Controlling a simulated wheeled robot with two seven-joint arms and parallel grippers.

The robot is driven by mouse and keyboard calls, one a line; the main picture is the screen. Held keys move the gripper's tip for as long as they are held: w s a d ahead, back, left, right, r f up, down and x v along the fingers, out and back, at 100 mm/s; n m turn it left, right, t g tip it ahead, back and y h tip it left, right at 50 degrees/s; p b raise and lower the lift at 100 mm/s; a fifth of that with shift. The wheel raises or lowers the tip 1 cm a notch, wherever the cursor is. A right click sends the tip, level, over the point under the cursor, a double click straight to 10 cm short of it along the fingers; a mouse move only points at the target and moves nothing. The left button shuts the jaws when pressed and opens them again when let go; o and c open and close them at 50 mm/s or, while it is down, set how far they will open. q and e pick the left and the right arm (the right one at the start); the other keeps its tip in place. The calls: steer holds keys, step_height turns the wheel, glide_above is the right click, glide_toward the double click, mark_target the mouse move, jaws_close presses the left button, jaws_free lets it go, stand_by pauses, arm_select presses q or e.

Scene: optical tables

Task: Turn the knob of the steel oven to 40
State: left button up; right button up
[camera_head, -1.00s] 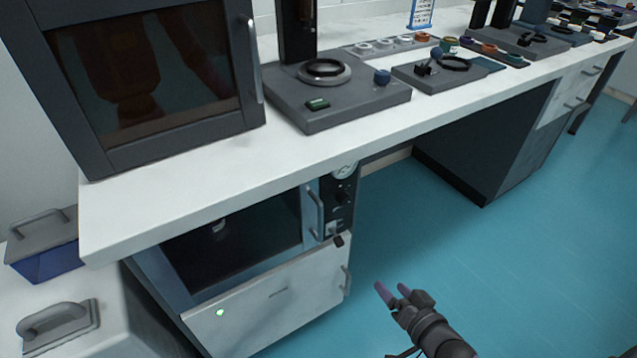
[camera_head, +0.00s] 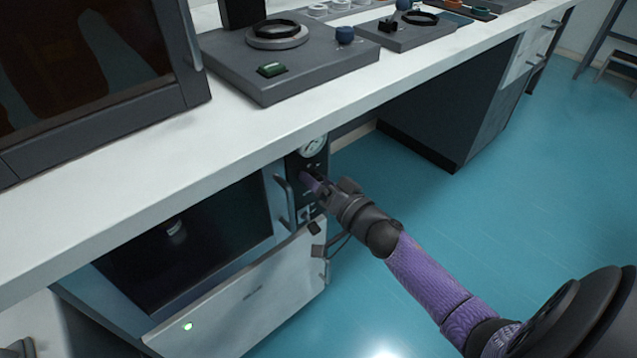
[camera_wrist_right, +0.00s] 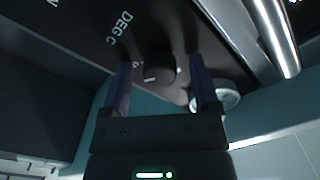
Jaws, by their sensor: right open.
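The steel oven (camera_head: 200,235) stands under the white bench, with a dark glass door and a dark control panel on its right side. My right gripper (camera_head: 309,182) is open at that panel and covers the knob in the head view. In the right wrist view, the round black knob (camera_wrist_right: 158,70) with a short white mark lies between the two spread fingers of my right gripper (camera_wrist_right: 161,72). A gap shows on both sides of the knob. "DEG C" is printed beside it; the scale numbers are not readable. My left gripper is out of view.
A round gauge (camera_head: 312,146) sits above the knob, close under the bench edge (camera_head: 230,140). The oven's door handle (camera_head: 285,200) is just left of the gripper. The blue floor (camera_head: 440,220) right of the oven is clear.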

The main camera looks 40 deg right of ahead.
steer(key=shift+c, duration=1.4)
jaws_close()
